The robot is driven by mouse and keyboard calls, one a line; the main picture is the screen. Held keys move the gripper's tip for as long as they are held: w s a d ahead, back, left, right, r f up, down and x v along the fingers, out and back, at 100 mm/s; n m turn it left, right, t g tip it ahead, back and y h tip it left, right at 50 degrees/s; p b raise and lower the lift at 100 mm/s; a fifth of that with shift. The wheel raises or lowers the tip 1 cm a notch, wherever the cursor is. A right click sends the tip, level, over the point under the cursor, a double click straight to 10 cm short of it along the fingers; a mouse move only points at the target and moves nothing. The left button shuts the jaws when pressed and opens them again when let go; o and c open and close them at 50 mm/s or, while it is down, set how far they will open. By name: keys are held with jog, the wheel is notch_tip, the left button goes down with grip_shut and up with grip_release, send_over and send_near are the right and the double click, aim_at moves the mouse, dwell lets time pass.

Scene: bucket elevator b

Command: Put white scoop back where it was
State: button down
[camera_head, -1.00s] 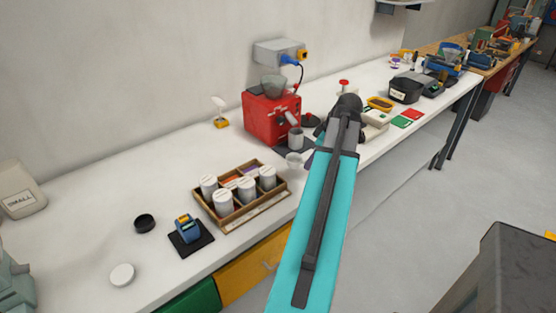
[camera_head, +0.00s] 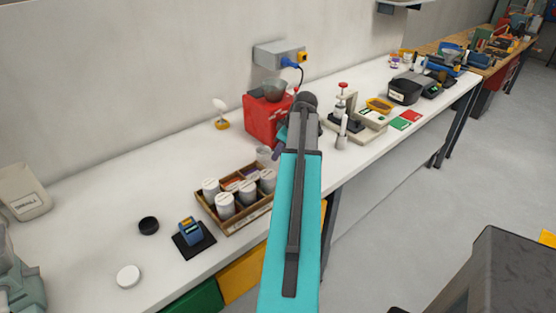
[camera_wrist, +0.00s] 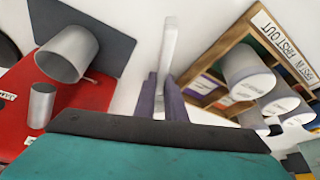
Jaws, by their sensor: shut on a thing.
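In the wrist view my gripper (camera_wrist: 164,104) is shut on a slim white piece, which I take to be the white scoop (camera_wrist: 171,45); it extends away from the fingertips over the white bench. In the head view my gripper (camera_head: 277,152) is partly hidden behind my teal arm. A pale cup-like shape, probably the scoop's bowl (camera_head: 264,153), shows beside it, between the red machine and the wooden rack. Whether it touches the bench is not clear.
The wooden rack (camera_head: 237,228) with several white canisters is in front. A white-topped item on a yellow base (camera_head: 222,124) stands by the wall. Bench left of it is clear.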

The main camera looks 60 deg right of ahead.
jog(key=shift+f, duration=0.15)
jog(key=shift+f+p, duration=0.75)
jog(key=shift+f, duration=0.85)
jog(key=shift+f, duration=0.15)
jog(key=c, duration=1.8)
grip_release()
jog(key=shift+s+r, duration=0.1)
jog(key=shift+r, duration=0.2)
jog(key=shift+b+v, duration=1.7)
jog(key=shift+v, duration=4.15)
